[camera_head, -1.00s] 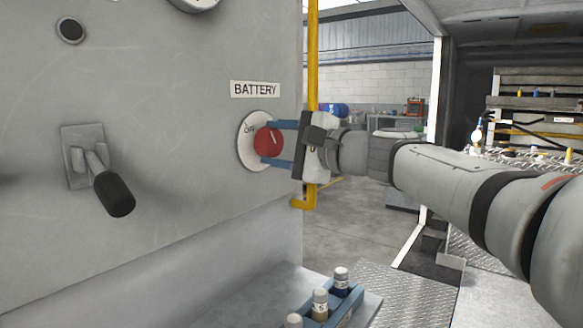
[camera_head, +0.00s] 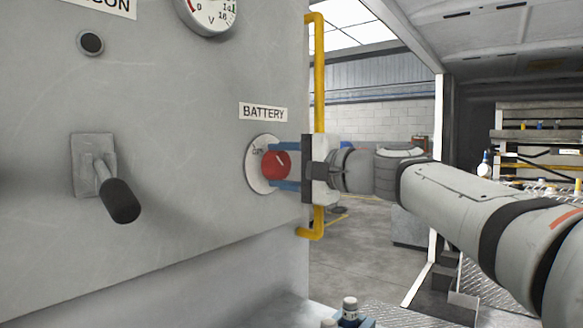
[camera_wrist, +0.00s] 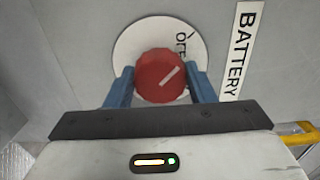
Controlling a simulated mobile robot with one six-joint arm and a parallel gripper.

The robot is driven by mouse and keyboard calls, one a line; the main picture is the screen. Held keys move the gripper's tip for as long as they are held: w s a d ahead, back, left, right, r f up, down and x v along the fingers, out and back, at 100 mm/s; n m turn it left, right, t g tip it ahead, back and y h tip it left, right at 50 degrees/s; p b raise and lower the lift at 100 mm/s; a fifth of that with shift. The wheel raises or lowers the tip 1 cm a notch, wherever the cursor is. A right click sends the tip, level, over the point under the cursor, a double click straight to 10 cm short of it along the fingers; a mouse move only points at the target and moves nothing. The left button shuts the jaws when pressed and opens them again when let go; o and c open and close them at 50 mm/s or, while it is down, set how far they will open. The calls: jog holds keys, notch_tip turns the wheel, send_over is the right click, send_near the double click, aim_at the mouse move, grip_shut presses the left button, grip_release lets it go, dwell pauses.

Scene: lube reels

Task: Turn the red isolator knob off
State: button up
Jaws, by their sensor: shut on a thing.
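The red isolator knob (camera_head: 277,164) sits on a round white dial plate (camera_head: 258,176) on the grey panel, under the BATTERY label (camera_head: 263,112). My gripper (camera_head: 284,167) reaches in from the right, its blue fingers closed on opposite sides of the knob. In the wrist view the red knob (camera_wrist: 160,76) sits between the two blue fingers (camera_wrist: 160,86). A pale pointer line on the knob runs diagonally, toward the upper right in the wrist view. The lettering on the dial (camera_wrist: 140,45) is partly hidden by the knob.
A black-handled lever (camera_head: 117,198) sticks out of the panel at left. A round gauge (camera_head: 208,12) is above. A yellow pipe or rail (camera_head: 319,80) runs along the panel's right edge, close by my gripper. Small bottles (camera_head: 349,310) stand below.

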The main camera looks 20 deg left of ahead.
jog(key=o, duration=0.7)
jog(key=shift+s+a+r, duration=0.1)
jog(key=shift+s+a, duration=0.05)
jog(key=shift+c, duration=0.2)
jog(key=o, duration=0.3)
jog(key=v, duration=0.7)
jog(key=shift+d+p, duration=0.4)
jog(key=shift+p, duration=0.35)
